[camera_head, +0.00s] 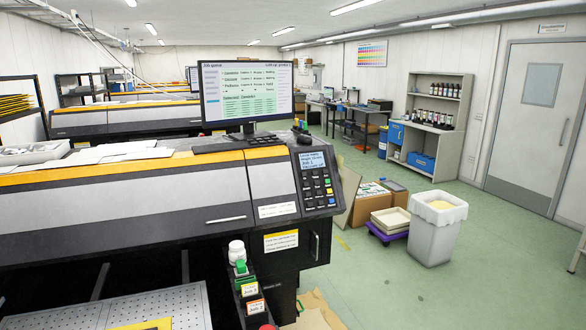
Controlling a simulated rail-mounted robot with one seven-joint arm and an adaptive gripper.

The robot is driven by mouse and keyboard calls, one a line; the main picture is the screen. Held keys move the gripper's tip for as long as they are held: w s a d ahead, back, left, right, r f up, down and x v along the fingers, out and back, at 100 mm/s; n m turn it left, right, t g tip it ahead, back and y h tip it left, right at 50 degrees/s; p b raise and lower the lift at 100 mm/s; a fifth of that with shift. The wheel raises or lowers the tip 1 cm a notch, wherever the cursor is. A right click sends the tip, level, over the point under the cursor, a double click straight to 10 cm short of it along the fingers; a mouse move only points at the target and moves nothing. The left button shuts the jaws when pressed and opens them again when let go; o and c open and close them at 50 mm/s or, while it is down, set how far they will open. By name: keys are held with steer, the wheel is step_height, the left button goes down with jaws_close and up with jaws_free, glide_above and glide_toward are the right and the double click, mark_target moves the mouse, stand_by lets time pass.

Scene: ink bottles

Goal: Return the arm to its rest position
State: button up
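My arm and my gripper do not show in the head view. A large printer (130,205) with a yellow stripe fills the left side. A white bottle (237,250) stands upright at the printer's front. A green cap (241,267) sits on one slot, and a red cap (267,327) shows at the bottom edge. More small dark ink bottles (447,90) stand on a grey shelf unit (425,165) at the back right.
A monitor (246,95) stands on the printer beside a control panel (314,180). A perforated tray (185,300) is at lower left.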

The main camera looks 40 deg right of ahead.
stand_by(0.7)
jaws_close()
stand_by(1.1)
